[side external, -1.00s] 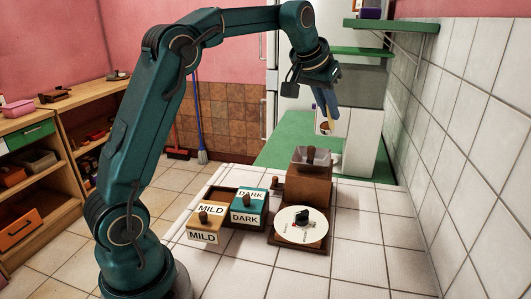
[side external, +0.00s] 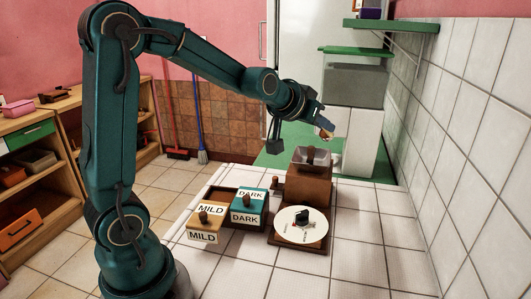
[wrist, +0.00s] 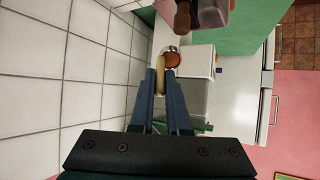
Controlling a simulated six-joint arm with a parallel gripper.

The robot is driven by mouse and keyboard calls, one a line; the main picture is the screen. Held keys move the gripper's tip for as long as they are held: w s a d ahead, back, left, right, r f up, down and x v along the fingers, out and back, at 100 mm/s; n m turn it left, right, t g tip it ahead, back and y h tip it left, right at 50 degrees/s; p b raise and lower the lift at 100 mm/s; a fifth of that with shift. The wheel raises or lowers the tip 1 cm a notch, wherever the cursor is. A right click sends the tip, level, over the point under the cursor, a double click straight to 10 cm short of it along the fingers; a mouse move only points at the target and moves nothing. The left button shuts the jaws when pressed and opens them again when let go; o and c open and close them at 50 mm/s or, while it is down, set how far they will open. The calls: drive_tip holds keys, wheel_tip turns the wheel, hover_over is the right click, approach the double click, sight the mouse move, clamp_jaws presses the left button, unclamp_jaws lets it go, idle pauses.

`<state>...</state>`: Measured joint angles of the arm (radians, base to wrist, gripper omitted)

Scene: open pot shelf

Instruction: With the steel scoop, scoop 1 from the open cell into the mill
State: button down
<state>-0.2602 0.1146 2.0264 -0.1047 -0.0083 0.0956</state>
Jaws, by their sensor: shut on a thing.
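My gripper (side external: 318,118) is shut on the steel scoop (side external: 327,133), behind and above the mill. In the wrist view, my gripper's fingers (wrist: 161,85) hold the scoop's pale handle (wrist: 160,72). A rounded brown patch (wrist: 173,60) shows at the scoop's bowl; I cannot tell whether it is a load. The mill (side external: 309,186) is a brown wooden box with a grey see-through hopper (side external: 325,157) and a brown knob on top. The MILD box (side external: 207,224) is tan and the DARK box (side external: 250,206) is teal, each with a knob.
A white round plate (side external: 288,229) with a black knob sits on a wooden base in front of the mill. The white tiled counter (side external: 365,245) is clear on the right. A tiled wall (side external: 460,130) and green shelves (side external: 390,25) stand to the right.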

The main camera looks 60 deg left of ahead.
drive_tip(key=shift+s+d+f+t+y, duration=0.1)
drive_tip(key=shift+s+f+t+y, duration=0.2)
drive_tip(key=shift+f+t, duration=0.35)
drive_tip(key=shift+s+d+f+t+y, duration=0.1)
drive_tip(key=shift+s+f+t, duration=0.3)
drive_tip(key=shift+t, duration=0.45)
drive_tip(key=shift+s+f+t, duration=0.1)
drive_tip(key=shift+f+t, duration=0.1)
drive_tip(key=shift+t, duration=0.1)
wheel_tip(320, 180, up, 3)
drive_tip(key=shift+r, duration=0.1)
idle(0.5)
